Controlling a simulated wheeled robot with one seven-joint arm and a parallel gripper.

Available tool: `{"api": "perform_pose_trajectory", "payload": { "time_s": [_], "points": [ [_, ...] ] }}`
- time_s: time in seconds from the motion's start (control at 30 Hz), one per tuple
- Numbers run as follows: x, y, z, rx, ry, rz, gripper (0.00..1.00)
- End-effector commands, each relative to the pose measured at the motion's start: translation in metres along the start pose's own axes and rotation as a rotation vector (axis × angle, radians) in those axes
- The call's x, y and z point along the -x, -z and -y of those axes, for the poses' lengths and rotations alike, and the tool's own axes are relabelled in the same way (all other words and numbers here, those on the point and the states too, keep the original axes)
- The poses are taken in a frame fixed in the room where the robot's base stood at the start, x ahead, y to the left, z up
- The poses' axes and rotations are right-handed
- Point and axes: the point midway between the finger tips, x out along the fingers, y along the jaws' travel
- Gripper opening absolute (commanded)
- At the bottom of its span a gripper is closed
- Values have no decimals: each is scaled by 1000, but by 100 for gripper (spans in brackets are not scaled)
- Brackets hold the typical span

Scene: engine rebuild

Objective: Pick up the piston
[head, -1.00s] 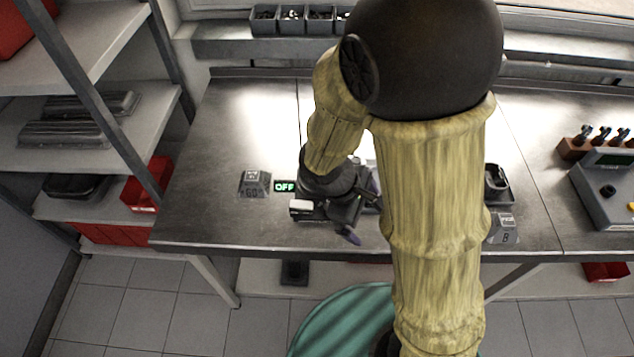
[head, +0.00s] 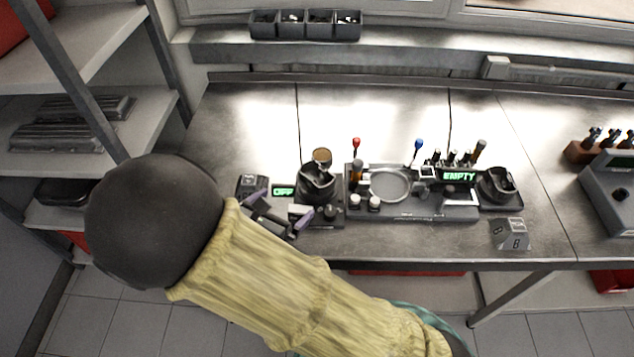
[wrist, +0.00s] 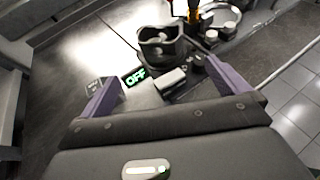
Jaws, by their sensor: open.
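No part is clearly the piston. A small round brown-topped piece (head: 321,156) stands just behind a black cup-shaped holder (head: 317,184) on the bench, and I cannot tell if it is the piston. The black holder also shows in the wrist view (wrist: 160,47), ahead of my gripper. My gripper (head: 280,210) is open, with purple fingers apart, near the front edge of the bench, to the front left of the holder. In the wrist view, my gripper (wrist: 167,78) shows nothing held between its fingers.
A green OFF display (head: 284,190) sits left of the holder. A grey tray with a round dish (head: 386,184), levers and an EMPTY display (head: 459,176) lies to the right. A second black holder (head: 497,184) and a B block (head: 511,234) stand farther right. The bench behind is clear.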

Motion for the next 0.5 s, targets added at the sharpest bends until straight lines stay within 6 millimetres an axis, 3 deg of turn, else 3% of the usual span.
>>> {"api": "perform_pose_trajectory", "payload": {
  "time_s": [0.17,0.5],
  "points": [
    [-9,0,1,-2,3,-1,100],
    [-66,-1,1,-1,6,-1,100]
  ]
}}
